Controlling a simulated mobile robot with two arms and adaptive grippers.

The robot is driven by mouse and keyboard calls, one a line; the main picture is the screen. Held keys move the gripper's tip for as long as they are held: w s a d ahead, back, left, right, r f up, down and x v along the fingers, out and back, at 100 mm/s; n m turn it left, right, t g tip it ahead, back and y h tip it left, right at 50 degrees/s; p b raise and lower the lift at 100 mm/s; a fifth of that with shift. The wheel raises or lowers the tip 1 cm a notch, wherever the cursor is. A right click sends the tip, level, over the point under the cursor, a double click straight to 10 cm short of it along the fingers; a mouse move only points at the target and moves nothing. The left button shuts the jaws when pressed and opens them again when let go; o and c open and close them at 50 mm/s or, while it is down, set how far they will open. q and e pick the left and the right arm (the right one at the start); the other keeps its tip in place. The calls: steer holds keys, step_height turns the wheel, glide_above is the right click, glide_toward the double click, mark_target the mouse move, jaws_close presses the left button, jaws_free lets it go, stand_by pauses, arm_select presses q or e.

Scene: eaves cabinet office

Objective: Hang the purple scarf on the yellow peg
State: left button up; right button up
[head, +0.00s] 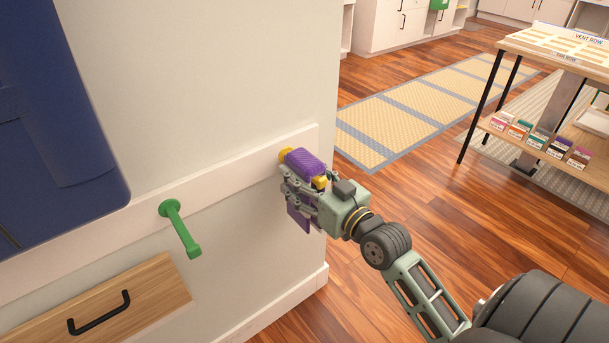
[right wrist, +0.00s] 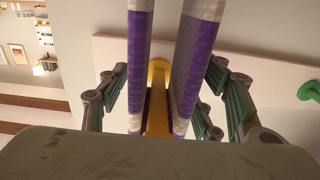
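The purple scarf (head: 305,162) lies folded over the yellow peg (head: 285,154) on the wall rail. The peg shows at its wall end and at its tip, on either side of the cloth. In the right wrist view, two purple lengths of scarf (right wrist: 190,70) with pale bands run either side of the yellow peg (right wrist: 158,95). My right gripper (head: 302,185) is at the peg, its fingers on either side of the scarf. In the right wrist view the fingers (right wrist: 165,95) are spread, with gaps between them and the cloth. My left gripper is not in view.
A green peg (head: 180,228) sticks out of the white rail (head: 235,175) to the left. A blue panel (head: 60,120) is above it and a wooden drawer front (head: 100,308) below. The wall ends just right of the yellow peg. A shelf table (head: 555,50) stands far right.

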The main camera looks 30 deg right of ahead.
steer(key=shift+s, duration=0.1)
steer(key=shift+s+f, duration=0.1)
steer(key=shift+s, duration=0.1)
steer(key=s, duration=1.1)
steer(key=shift+s+d, duration=0.2)
steer(key=shift+d, duration=0.25)
